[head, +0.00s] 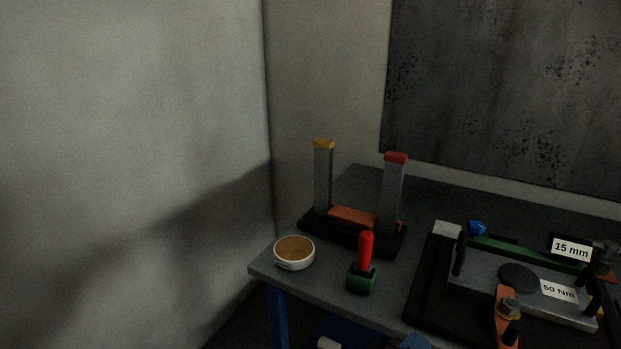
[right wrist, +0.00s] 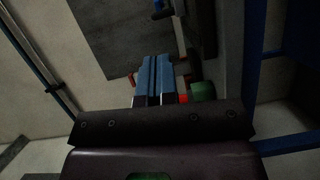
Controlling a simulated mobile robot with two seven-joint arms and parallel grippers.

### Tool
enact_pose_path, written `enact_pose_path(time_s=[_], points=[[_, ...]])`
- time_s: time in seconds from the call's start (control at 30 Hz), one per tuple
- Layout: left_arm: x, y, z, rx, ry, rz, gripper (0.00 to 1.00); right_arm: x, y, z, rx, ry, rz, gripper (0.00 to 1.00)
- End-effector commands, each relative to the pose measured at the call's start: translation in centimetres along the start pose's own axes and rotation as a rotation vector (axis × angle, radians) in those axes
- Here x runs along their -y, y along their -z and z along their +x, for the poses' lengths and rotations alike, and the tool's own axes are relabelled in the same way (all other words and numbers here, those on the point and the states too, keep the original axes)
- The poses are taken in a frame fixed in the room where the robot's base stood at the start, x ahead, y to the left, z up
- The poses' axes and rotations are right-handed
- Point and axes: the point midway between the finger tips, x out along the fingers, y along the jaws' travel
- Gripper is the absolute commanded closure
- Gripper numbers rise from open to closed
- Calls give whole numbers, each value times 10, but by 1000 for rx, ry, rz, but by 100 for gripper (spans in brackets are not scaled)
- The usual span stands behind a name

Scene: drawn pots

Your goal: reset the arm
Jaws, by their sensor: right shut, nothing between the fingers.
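My right gripper shows in the right wrist view (right wrist: 157,62), its two blue fingers pressed together with nothing between them. Past the fingers, a green block (right wrist: 202,91) and a bit of red beside it show close to a dark table edge. In the head view a small blue part (head: 412,342) at the bottom edge may belong to my right gripper; most of it is cut off by the frame. My left gripper does not show in either view.
Walls stand behind and left.

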Motion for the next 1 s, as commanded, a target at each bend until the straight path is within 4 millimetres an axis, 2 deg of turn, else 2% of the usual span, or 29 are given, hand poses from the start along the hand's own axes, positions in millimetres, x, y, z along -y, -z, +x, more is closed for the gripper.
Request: enact_pose_path(time_s=[0.1, 0.2, 0.33, 0.47, 0.63, 0.77, 0.87, 1.0], points=[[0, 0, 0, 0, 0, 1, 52, 20, 25, 4, -159, 123, 85, 100], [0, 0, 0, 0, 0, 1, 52, 39, 40, 5, -280, 238, 170, 100], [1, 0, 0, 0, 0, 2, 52, 65, 49, 5, -403, 392, 290, 100], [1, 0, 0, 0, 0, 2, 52, 89, 47, 3, -489, 545, 428, 100], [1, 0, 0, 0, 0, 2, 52, 116, 29, 2, -548, 726, 635, 100], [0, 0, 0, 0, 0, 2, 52, 132, 4, 5, -550, 840, 804, 100], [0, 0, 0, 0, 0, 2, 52, 142, -22, 9, -526, 903, 919, 100], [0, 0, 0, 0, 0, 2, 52, 159, -71, 17, -448, 962, 1034, 100]])
